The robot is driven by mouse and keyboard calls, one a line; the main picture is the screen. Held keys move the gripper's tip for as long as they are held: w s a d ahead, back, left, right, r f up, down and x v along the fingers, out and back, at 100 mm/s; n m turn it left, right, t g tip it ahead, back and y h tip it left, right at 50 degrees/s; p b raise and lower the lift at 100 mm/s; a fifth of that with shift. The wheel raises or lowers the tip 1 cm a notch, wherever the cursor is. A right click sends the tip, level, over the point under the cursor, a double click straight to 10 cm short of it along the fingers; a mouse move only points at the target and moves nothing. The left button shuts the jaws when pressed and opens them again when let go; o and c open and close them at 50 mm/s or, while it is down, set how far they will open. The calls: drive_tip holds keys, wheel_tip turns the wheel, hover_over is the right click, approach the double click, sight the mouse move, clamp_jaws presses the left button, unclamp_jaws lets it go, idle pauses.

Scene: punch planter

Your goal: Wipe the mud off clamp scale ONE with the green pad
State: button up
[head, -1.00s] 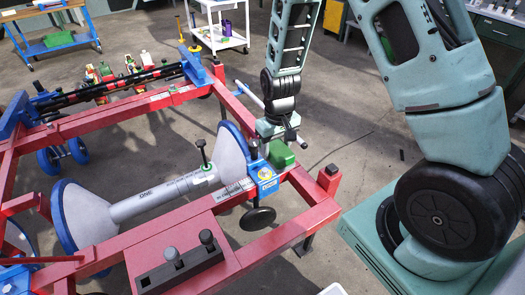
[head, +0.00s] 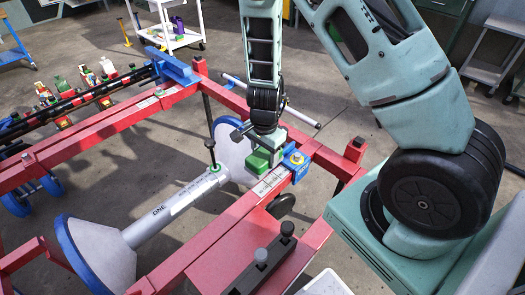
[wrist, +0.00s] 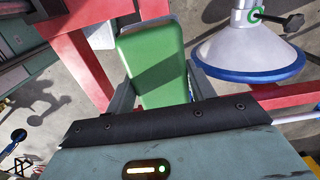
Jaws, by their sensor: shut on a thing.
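The green pad (head: 257,163) is held in my gripper (head: 266,148), low over the red rail. In the wrist view the pad (wrist: 155,62) sits between the two fingers (wrist: 160,92). A pale scale strip with dark marks (head: 270,184) lies on the rail just in front of the pad, beside the blue clamp (head: 296,164). I cannot tell whether the pad touches the rail, or make out mud on the strip. The grey tube marked ONE (head: 163,212) runs between two blue-rimmed cones, left of the strip.
The near cone (head: 100,255) and far cone (head: 230,150) flank the tube. A black upright rod with a green ring (head: 212,168) stands by the far cone.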

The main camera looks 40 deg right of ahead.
drive_tip(key=shift+a+f+b, duration=0.1)
drive_tip(key=shift+f+b, duration=0.25)
drive_tip(key=shift+f, duration=0.1)
wheel_tip(320, 180, down, 4)
drive_tip(key=b, duration=0.4)
drive_tip(key=shift+f, duration=0.15)
